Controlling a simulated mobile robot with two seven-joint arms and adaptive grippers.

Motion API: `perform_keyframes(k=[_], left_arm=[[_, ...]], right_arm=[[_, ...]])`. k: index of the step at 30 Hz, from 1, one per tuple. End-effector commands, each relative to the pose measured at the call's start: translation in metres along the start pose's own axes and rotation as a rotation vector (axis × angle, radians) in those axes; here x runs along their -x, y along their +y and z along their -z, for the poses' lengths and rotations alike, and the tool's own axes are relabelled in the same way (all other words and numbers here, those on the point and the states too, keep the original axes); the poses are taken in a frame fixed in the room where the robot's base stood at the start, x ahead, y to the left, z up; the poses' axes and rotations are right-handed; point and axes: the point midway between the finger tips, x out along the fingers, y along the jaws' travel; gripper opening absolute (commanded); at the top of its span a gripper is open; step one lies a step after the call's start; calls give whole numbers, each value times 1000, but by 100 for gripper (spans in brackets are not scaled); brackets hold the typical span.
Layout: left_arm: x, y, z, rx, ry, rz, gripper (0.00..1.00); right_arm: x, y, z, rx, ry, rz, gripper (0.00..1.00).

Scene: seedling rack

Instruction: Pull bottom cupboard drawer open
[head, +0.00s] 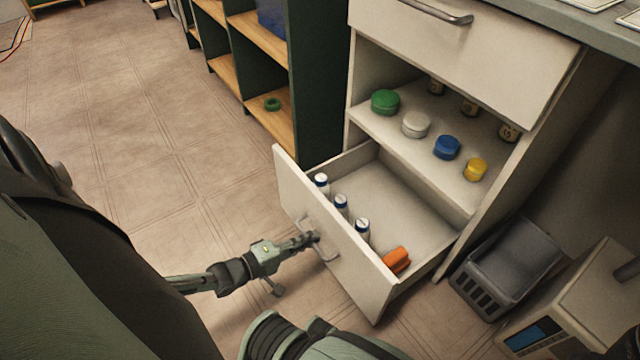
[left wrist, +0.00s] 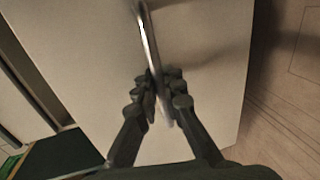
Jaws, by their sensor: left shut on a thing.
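The bottom cupboard drawer (head: 335,240) stands pulled out from the white cupboard (head: 480,225) in the head view. Its inside shows, with several white bottles with blue caps (head: 341,205) along the front panel and an orange thing (head: 396,261) at the near end. My left gripper (head: 312,238) is at the drawer front, shut on the metal drawer handle (head: 322,250). In the left wrist view, the handle (left wrist: 152,50) runs between the two fingers (left wrist: 160,100), in front of the white drawer panel (left wrist: 90,60). My right gripper is not seen.
Above the drawer, an open shelf (head: 385,128) holds green, white, blue and yellow round containers. A closed upper drawer (head: 500,60) is over it. A grey basket (head: 510,265) and a boxy device (head: 565,310) stand at right. The floor at left is clear.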

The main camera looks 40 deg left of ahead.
Motion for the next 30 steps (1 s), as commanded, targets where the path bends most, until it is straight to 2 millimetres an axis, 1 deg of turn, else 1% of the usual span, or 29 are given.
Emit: perform_keyframes(k=[1,3,9,22,23,24,25,30], left_arm=[[6,-1,-1,0,-2,2,0],[11,-2,-1,0,-2,0,0],[19,-4,-1,1,-1,1,0],[21,-4,-1,0,-2,0,0],[21,-4,-1,0,-2,0,11],[21,-4,-1,0,-2,0,16],[21,-4,-1,0,-2,0,19],[20,-4,0,0,-1,0,19]], right_arm=[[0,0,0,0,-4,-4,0],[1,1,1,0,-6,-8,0],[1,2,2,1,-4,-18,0],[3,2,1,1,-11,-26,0],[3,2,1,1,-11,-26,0],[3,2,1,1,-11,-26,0],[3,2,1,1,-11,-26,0],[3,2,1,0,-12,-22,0]])
